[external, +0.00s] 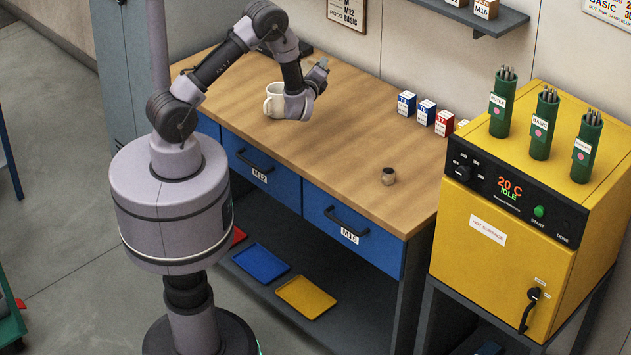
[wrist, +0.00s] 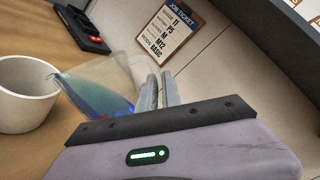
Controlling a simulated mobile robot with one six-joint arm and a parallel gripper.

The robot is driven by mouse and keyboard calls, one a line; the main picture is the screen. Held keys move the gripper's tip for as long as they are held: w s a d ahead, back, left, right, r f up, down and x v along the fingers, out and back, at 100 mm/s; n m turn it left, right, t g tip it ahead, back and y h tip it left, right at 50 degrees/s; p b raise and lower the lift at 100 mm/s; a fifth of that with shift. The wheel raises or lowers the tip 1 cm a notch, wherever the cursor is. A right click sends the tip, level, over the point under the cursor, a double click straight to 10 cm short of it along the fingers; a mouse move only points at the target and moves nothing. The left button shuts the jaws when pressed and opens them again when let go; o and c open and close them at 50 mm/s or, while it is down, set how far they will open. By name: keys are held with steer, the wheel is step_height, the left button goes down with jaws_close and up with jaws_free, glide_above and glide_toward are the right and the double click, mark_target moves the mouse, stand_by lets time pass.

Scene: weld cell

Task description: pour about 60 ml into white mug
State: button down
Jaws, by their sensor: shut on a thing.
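The white mug (external: 274,103) stands upright on the wooden bench, left of my gripper (external: 318,72). It also shows at the left edge of the wrist view (wrist: 24,100), where its inside looks empty as far as I can see. In the wrist view my gripper (wrist: 159,92) is shut on a clear jug (wrist: 122,75) by its right side. The jug is tilted to the left, with blue liquid (wrist: 98,98) reaching toward its spout. The spout is at the mug's right rim in the picture. I cannot tell whether any liquid is flowing. In the external view the jug is hardly visible.
A black device with red lights (wrist: 82,28) lies on the bench behind the jug. A yellow oven (external: 510,240) stands beyond the bench's right end. The bench middle (external: 330,140) is clear.

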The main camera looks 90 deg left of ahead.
mark_target(327, 80)
steer(key=shift+s+a+n, duration=0.1)
steer(key=shift+s+n, duration=0.2)
steer(key=shift+s, duration=0.05)
stand_by(0.6)
steer(key=shift+s+a+r+n, duration=0.1)
steer(key=shift+s+r+n, duration=0.4)
steer(key=shift+r+n, duration=0.15)
stand_by(1.2)
steer(key=shift+w+f, duration=0.1)
steer(key=shift+f, duration=0.1)
steer(key=m, duration=0.1)
steer(key=w+m, duration=0.1)
steer(key=w+f+m, duration=0.1)
steer(key=shift+d, duration=0.3)
steer(key=f+m+b, duration=0.1)
steer(key=w+f+m, duration=0.1)
steer(key=f, duration=0.1)
steer(key=shift+w+d+f+b, duration=0.15)
steer(key=shift+b, duration=0.2)
steer(key=shift+w+m, duration=0.25)
steer(key=shift+m, duration=0.2)
steer(key=shift+w+d+f+m+b, duration=0.1)
steer(key=shift+w+f+m+b, duration=0.2)
steer(key=shift+f, duration=0.25)
steer(key=shift+w+f+m+b, duration=0.15)
steer(key=shift+f+m, duration=0.25)
steer(key=shift+f, duration=0.15)
